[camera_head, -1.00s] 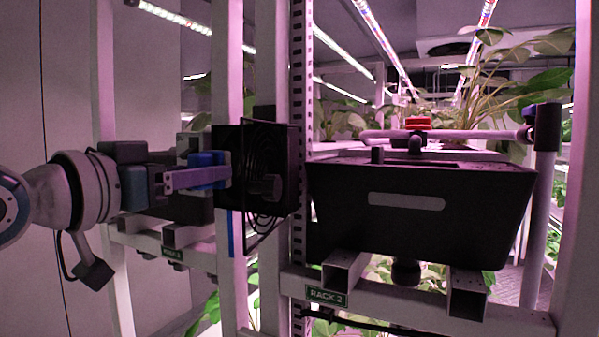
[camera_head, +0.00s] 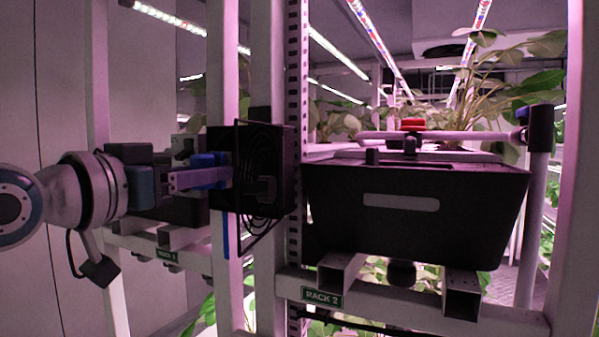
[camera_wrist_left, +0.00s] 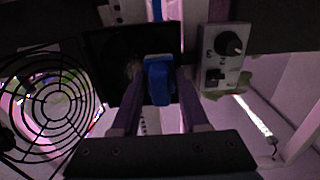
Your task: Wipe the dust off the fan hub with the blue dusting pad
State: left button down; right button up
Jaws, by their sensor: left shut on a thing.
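The fan is a black box with a round wire grille (camera_head: 262,160), fixed to the white rack post in the head view. Its hub (camera_head: 264,188) shows dimly on the grille side; I cannot make out dust on it. In the wrist view the grille (camera_wrist_left: 45,100) is at the left. My left gripper (camera_head: 222,172) is shut on the blue dusting pad (camera_head: 205,160), in front of the fan's left part in the head view. The wrist view shows the pad (camera_wrist_left: 158,80) between the fingers, to the right of the grille and apart from it. My right gripper is not in view.
A black tub (camera_head: 410,225) stands on the rack beams right of the fan, with a pipe and red valve (camera_head: 413,125) above. A grey box with a knob (camera_wrist_left: 228,60) is right of the pad in the wrist view. White posts stand close around the fan.

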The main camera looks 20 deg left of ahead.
pick_arm(q)
jog(key=shift+w, duration=0.3)
